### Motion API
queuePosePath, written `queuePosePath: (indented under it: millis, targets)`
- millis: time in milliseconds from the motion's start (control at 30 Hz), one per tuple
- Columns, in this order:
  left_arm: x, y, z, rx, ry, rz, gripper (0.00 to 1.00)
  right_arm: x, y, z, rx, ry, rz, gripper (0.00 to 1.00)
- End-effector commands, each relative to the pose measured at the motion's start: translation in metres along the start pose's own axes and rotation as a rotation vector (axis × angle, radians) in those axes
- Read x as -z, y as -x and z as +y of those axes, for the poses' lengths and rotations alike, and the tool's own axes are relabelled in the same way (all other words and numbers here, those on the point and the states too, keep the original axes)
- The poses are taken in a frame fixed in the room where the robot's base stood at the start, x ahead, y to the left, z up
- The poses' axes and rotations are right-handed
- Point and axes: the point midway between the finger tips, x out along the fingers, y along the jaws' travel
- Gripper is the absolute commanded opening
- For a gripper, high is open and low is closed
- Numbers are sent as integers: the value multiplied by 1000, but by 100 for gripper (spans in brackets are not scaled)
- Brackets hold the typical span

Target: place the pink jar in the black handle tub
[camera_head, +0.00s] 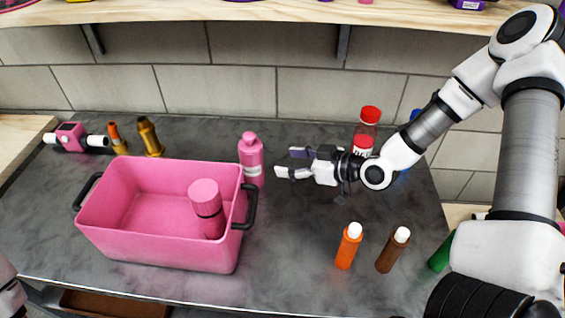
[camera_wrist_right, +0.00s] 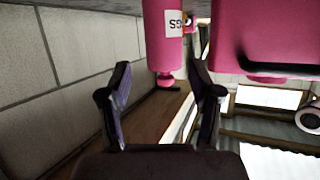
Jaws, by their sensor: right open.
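The pink tub with black handles (camera_head: 150,245) stands on the dark counter at left of centre. A pink jar with a dark band (camera_head: 207,208) stands inside it, near its right end. A pink bottle (camera_head: 251,160) stands outside, just behind the tub's right end. My right gripper (camera_head: 283,163) is open and empty, right of the pink bottle and pointing at it. In the right wrist view the pink bottle (camera_wrist_right: 163,40) appears beyond the gap between the fingertips (camera_wrist_right: 162,80), apart from them. The tub also shows there (camera_wrist_right: 270,25). My left gripper's fingers are not visible.
A red-capped bottle (camera_head: 366,130) stands behind my right wrist. Orange (camera_head: 348,248) and brown (camera_head: 392,252) bottles stand at front right. A pink device (camera_head: 71,137) and two small bottles (camera_head: 150,138) are at back left. A wooden shelf (camera_head: 250,12) runs above.

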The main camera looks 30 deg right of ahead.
Motion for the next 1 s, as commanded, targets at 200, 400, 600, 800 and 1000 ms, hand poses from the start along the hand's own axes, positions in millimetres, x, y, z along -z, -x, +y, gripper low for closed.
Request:
queuePosePath:
  millis: [200,400,600,800,1000]
  targets:
    - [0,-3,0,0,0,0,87,40,7,29,-219,-208,194,61]
    - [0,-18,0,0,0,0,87,60,4,17,-404,-216,287,61]
    - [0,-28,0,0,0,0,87,52,-15,-22,-374,-89,219,61]
    - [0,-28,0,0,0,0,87,56,-36,-22,-358,-67,212,61]
    - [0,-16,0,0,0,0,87,68,-63,-17,-357,-67,211,61]
